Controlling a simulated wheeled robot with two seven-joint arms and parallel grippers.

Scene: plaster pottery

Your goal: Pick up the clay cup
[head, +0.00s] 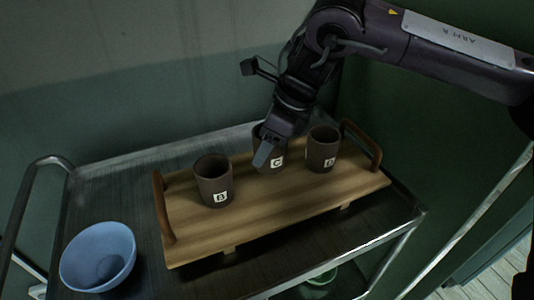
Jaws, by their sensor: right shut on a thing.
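Three dark brown clay cups stand in a row on a wooden tray (255,222). The left cup (213,181) is labelled B. The middle cup (278,157) is labelled C, and the right cup (322,149) has a label that is hard to read. My right gripper (264,150) comes down from above and is shut on the middle cup at its left side. The gripper hides part of that cup's rim and left side. The middle cup appears upright and at tray level; I cannot tell whether it touches the tray. My left gripper is not in view.
The tray has raised handles at its left (163,207) and right (361,143) ends. It stands on a metal cart (120,180) with a rail. A blue bowl (98,257) sits at the front left. A green bowl (320,278) shows below the cart top. Walls stand close behind.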

